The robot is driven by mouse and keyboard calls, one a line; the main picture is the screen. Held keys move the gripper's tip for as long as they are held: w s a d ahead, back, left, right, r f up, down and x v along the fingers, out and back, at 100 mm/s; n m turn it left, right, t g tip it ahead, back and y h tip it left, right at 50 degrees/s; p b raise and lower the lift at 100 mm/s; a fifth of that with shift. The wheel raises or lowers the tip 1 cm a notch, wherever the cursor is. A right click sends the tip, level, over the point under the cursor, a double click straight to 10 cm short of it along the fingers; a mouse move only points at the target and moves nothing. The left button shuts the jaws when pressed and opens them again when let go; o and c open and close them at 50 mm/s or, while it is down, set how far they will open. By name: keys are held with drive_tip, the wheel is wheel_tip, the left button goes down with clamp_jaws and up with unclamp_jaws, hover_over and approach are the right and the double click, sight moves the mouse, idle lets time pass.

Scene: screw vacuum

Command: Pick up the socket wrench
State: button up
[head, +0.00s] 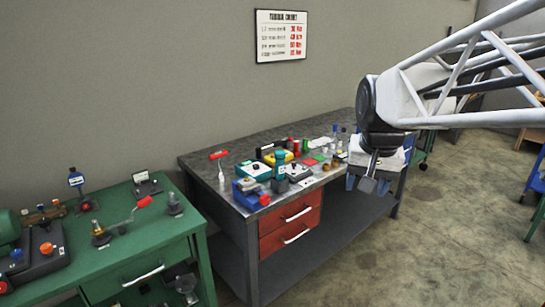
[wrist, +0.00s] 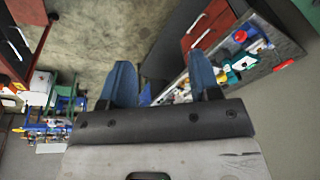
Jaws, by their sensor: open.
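A red-handled T-shaped tool (head: 219,155), which looks like the socket wrench, stands upright at the back left of the grey-topped workbench (head: 195,163). Its thin pale shaft points down. A red bar in the wrist view (wrist: 284,65), near the bench edge at right, appears to be its handle. My gripper (head: 367,184) hangs in front of the bench's right end, well to the right of the tool and apart from it. Its blue fingers (wrist: 162,75) are spread with nothing between them.
Coloured boxes, jars and small parts (head: 283,165) crowd the bench top right of the tool. Red drawers (head: 290,225) face the front. A green bench (head: 120,252) with fixtures and a red-handled crank (head: 144,202) stands at left.

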drive_tip(key=w+a+r+m, duration=0.15)
drive_tip(key=w+a, duration=0.25)
drive_tip(key=w, duration=0.6)
drive_tip(key=w+a+r, duration=0.2)
drive_tip(key=w+a, duration=0.3)
drive_tip(key=w, duration=0.6)
drive_tip(key=m+g+y, duration=0.1)
drive_tip(key=m, duration=0.4)
hover_over(217, 154)
drive_tip(key=d, duration=0.1)
wheel_tip(217, 154, down, 23)
drive_tip(key=shift+s+d+f, duration=0.1)
drive_tip(key=shift+s, duration=0.05)
drive_tip(key=shift+a+f, duration=0.35)
drive_tip(key=shift+a, duration=0.1)
drive_tip(key=shift+f, duration=0.15)
drive_tip(key=shift+w+a+f, duration=0.1)
drive_tip(key=shift+w+f, duration=0.05)
drive_tip(key=shift+f, duration=0.45)
drive_tip(key=shift+w+a+f, duration=0.1)
drive_tip(key=shift+w+f, duration=0.05)
drive_tip(key=shift+f, duration=0.4)
drive_tip(key=shift+f, duration=0.1)
